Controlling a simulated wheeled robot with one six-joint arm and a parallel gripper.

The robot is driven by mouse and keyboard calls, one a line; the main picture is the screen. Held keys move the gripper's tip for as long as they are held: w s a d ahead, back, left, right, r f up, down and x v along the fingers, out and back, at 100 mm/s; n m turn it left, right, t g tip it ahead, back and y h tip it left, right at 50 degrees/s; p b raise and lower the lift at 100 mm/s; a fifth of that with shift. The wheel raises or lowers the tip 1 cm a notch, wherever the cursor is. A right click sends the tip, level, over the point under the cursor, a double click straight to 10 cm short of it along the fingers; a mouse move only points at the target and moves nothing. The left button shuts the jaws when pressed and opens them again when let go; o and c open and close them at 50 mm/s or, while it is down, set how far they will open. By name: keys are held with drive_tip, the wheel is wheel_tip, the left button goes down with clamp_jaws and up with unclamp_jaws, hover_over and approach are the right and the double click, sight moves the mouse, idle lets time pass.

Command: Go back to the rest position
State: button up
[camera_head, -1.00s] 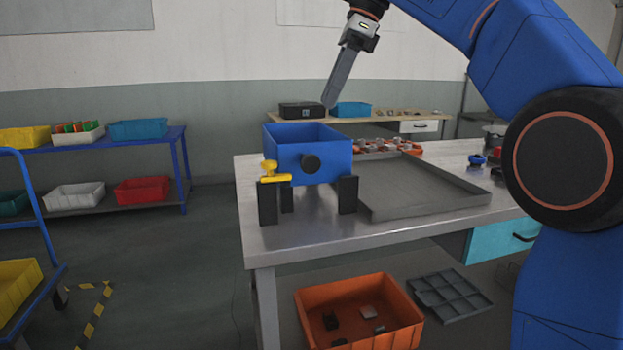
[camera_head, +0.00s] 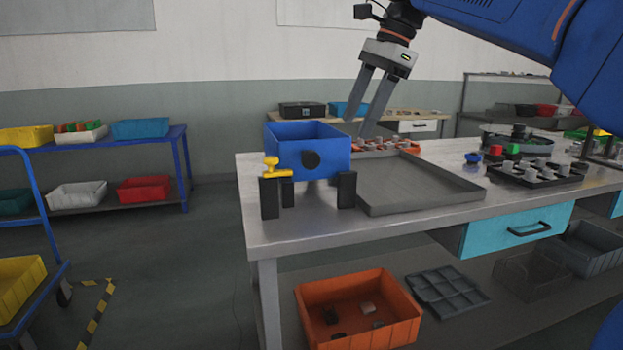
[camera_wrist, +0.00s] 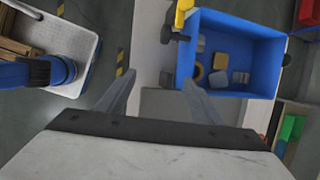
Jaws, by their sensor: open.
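My gripper (camera_head: 366,118) is open and empty, in the air above the workbench. In the head view its two grey fingers point down and show to the right of the blue tank (camera_head: 308,152). The blue tank stands on dark legs at the left end of the bench and has a yellow valve (camera_head: 275,170) on its side. In the wrist view the fingers of my gripper (camera_wrist: 160,92) are spread wide with nothing between them. The wrist view also shows the tank (camera_wrist: 250,45) from above, with several small parts (camera_wrist: 218,72) inside it.
A grey tray (camera_head: 430,185) lies on the metal workbench (camera_head: 300,222) right of the tank. An orange part holder (camera_head: 385,147) is behind it. A dark rack (camera_head: 545,178) stands further right. An orange bin (camera_head: 350,340) sits below. Open floor lies left of the bench.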

drive_tip(key=s+d+f+n+t+h, duration=0.1)
drive_tip(key=s+d+f+n, duration=0.4)
drive_tip(key=s+f, duration=0.3)
drive_tip(key=s+d+f+n+t+h, duration=0.1)
drive_tip(key=s+d+f+n, duration=0.4)
drive_tip(key=f, duration=1.2)
drive_tip(key=s+d+f+n+t+h, duration=0.1)
drive_tip(key=s+d+f+n, duration=0.3)
drive_tip(key=s+d+f, duration=0.5)
drive_tip(key=s+f+h, duration=0.1)
drive_tip(key=s+f, duration=0.3)
drive_tip(key=shift+s+n+t, duration=0.25)
drive_tip(key=shift+n+t, duration=0.05)
drive_tip(key=shift+n, duration=0.1)
drive_tip(key=shift+d+r, duration=0.1)
